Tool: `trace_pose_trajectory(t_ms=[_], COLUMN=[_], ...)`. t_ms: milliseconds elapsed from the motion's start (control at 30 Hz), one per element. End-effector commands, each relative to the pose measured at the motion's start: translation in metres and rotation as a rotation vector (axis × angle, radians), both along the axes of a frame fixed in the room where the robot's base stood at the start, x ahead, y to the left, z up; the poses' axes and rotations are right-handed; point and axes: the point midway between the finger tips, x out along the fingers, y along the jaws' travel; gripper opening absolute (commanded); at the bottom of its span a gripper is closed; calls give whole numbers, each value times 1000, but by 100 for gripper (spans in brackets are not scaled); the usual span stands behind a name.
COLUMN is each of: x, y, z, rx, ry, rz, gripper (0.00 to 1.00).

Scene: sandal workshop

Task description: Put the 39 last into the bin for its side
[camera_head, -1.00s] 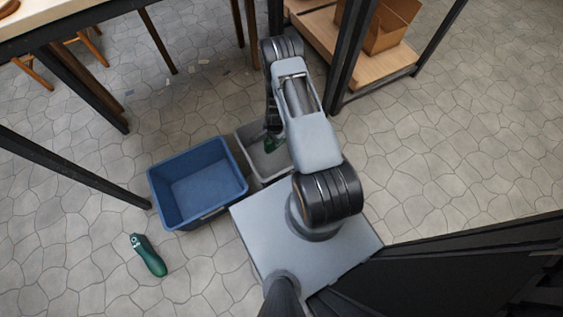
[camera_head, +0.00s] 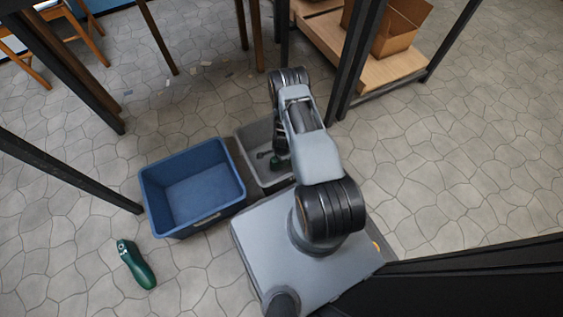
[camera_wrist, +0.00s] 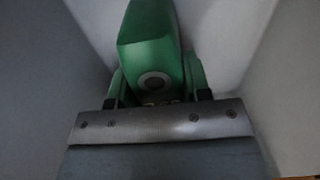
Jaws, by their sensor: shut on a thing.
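My gripper (camera_wrist: 155,92) is shut on a green last (camera_wrist: 148,50), seen close up in the wrist view with a round dark-centred spot on its end. The grey bin's pale walls (camera_wrist: 235,40) surround it there. In the head view the held last (camera_head: 276,163) shows as a small green patch inside the grey bin (camera_head: 248,166), partly hidden by my arm. The blue bin (camera_head: 193,190) stands left of the grey bin and looks empty. Another green last (camera_head: 136,266) with white marks lies on the floor. I cannot read a size or side on either last.
A shelf with a cardboard box (camera_head: 400,27) stands at the upper right. Dark posts and table legs rise at the left and top. A dark panel (camera_head: 470,285) fills the lower right.

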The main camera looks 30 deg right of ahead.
Motion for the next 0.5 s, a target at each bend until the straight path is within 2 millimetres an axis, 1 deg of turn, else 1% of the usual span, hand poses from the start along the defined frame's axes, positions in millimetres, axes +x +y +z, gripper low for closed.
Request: trace_pose_trajectory(t_ms=[33, 167, 500], x=[0, 0, 1], y=[0, 0, 0], z=[-10, -26, -27], rx=[0, 0, -1], ry=[-1, 0, -1], rz=[1, 1, 1], gripper=[17, 17, 17])
